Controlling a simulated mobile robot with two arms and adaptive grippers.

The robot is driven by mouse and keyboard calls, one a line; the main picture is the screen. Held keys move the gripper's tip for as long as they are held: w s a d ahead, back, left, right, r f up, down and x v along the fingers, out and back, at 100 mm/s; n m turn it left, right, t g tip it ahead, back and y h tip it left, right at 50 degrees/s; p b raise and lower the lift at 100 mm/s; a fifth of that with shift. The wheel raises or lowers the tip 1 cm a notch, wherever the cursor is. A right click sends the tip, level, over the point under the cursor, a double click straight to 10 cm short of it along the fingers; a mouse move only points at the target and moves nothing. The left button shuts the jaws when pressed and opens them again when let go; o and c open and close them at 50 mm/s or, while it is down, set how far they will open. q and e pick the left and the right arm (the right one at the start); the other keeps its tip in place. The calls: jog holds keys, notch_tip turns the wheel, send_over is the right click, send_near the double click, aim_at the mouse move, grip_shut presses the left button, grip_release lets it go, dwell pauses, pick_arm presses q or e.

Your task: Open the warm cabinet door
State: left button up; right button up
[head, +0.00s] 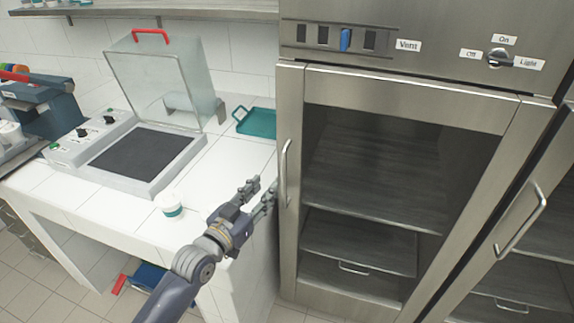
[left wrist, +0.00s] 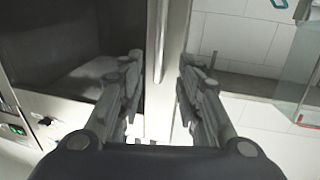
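The warm cabinet appears to be the tall steel cabinet (head: 340,75) right of centre in the head view. Its door (head: 405,95) has a steel frame around a large dark window and looks closed. A vertical bar handle (head: 284,172) is on the door's left side. My left gripper (head: 262,188) is open, just left of the handle in the head view, with its fingers pointing toward it. In the left wrist view the open fingers (left wrist: 160,80) have a vertical steel strip between and beyond them; I cannot tell handle from door edge there. My right gripper is not in view.
A white tiled counter (head: 120,212) at left holds a machine with a raised clear lid (head: 155,75), a small white cup (head: 170,204) and a teal tray (head: 257,122). A second steel door with a handle (head: 521,217) is at right. Vent and Light controls (head: 498,57) sit above.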

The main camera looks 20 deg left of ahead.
aim_at(282, 168)
pick_arm(q)
jog(key=p+x, duration=0.1)
jog(key=x, duration=0.8)
jog(key=shift+w+d+r+p, duration=0.1)
jog(key=shift+w+r+p, duration=0.1)
jog(key=shift+p, duration=0.15)
jog(key=shift+x, duration=0.8)
jog(key=shift+f, duration=0.1)
grip_shut()
